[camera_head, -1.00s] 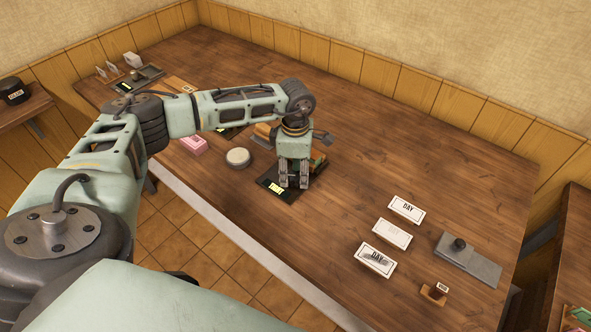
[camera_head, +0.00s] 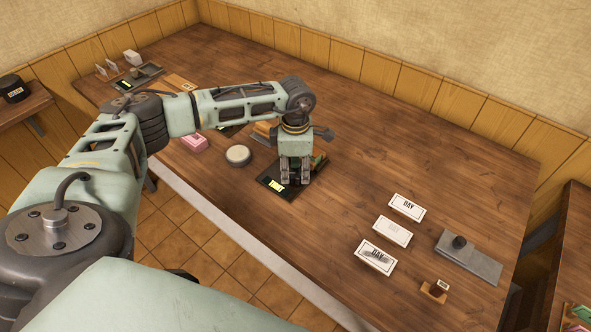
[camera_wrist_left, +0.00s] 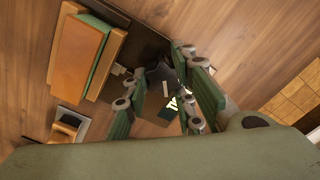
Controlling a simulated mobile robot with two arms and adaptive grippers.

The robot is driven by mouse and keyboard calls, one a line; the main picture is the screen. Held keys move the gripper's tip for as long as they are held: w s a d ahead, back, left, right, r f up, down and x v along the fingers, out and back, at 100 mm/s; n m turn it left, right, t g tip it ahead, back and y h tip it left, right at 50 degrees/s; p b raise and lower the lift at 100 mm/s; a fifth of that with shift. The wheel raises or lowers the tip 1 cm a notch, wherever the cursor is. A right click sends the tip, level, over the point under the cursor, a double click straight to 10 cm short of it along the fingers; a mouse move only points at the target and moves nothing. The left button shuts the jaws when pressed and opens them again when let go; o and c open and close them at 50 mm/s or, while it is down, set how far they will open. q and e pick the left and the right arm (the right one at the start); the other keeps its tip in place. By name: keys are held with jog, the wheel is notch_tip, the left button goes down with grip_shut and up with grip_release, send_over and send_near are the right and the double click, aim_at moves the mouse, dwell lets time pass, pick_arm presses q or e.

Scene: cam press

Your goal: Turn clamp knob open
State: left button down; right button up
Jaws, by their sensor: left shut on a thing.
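The knob is hidden by the gripper in the head view. A wooden block with a green strip (camera_wrist_left: 82,52) stands beside the fingers on the device's dark base. My right gripper is not in view.
A round pale disc (camera_head: 238,155) and a pink block (camera_head: 194,143) lie left of the device. Several white cards (camera_head: 392,231), a small wooden stamp (camera_head: 434,291) and a grey plate with a black knob (camera_head: 470,256) lie to the right. The table between is clear.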

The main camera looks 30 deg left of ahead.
pick_arm(q)
jog(key=n, duration=0.1)
jog(key=n+b, duration=0.1)
jog(key=n, duration=0.1)
jog(key=shift+w+a+r, duration=0.2)
jog(key=shift+a, duration=0.1)
jog(key=n, duration=0.4)
jog(key=shift+a+b, duration=0.1)
jog(key=shift+b, duration=0.2)
jog(key=n, duration=0.6)
jog(key=shift+s+b, duration=0.25)
jog(key=shift+b, duration=0.1)
jog(key=n, duration=0.4)
jog(key=shift+s, duration=0.1)
jog(key=n, duration=0.3)
jog(key=shift+s+n, duration=0.15)
jog(key=shift+n, duration=0.15)
jog(key=n, duration=0.3)
jog(key=shift+s+n, duration=0.1)
jog(key=shift+n, duration=0.2)
jog(key=shift+d+f+n+p, duration=0.1)
jog(key=shift+n+p, duration=0.1)
jog(key=shift+n, duration=0.6)
jog(key=shift+d+n+p, duration=0.1)
jog(key=shift+n+p, duration=0.05)
jog(key=shift+n, duration=0.65)
jog(key=shift+s+f, duration=0.1)
jog(key=shift+s, duration=0.05)
